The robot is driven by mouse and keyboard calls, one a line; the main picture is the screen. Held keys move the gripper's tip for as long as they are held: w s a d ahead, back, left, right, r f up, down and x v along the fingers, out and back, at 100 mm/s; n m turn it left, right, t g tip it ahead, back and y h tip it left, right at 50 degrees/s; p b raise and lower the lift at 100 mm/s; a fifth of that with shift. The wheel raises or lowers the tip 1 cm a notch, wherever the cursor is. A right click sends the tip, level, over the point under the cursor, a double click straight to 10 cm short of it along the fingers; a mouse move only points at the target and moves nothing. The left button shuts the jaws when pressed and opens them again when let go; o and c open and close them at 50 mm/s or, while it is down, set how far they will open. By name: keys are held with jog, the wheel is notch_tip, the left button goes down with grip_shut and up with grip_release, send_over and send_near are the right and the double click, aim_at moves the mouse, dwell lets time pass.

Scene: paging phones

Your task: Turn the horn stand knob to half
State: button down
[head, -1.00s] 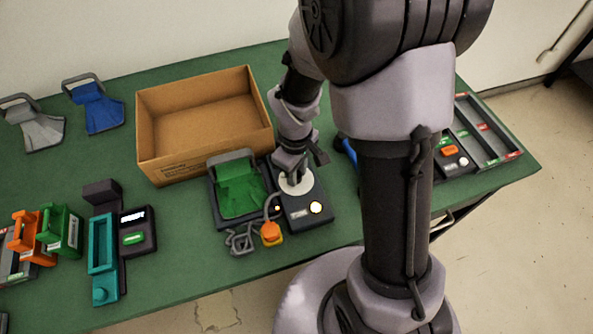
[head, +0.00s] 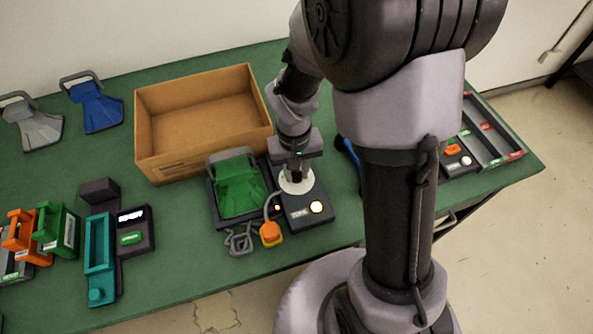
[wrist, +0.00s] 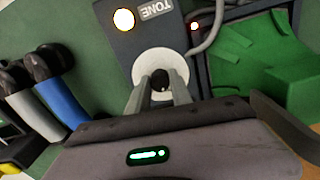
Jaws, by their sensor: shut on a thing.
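The horn stand is a dark unit (head: 310,213) with a green horn (head: 238,185) seated on its left part. Its knob (wrist: 160,80) is a dark round piece at the centre of a white disc (wrist: 148,62); the disc also shows in the head view (head: 297,184). A lit round lamp (head: 317,207) and a TONE label (wrist: 155,9) are beside it. My gripper (wrist: 160,92) points down over the disc, shut on the knob, with a finger on each side. The fingers hide part of the knob, and I cannot read its setting.
An open cardboard box (head: 160,126) stands behind the stand. An orange piece (head: 271,234) on a grey cord lies in front. Blue (head: 96,108) and grey (head: 34,127) horns sit far left. A teal tray (head: 100,248) and handled green and orange items are left.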

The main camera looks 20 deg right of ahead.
aim_at(294, 174)
jog(key=shift+m, duration=0.8)
jog(key=c, duration=1.1)
grip_release()
jog(key=shift+c, duration=0.2)
jog(key=shift+r, duration=0.1)
notch_tip(294, 174, up, 17)
jog(key=p, duration=0.7)
jog(key=shift+a+p, duration=0.25)
jog(key=shift+p, duration=0.05)
jog(key=shift+w+r, duration=0.1)
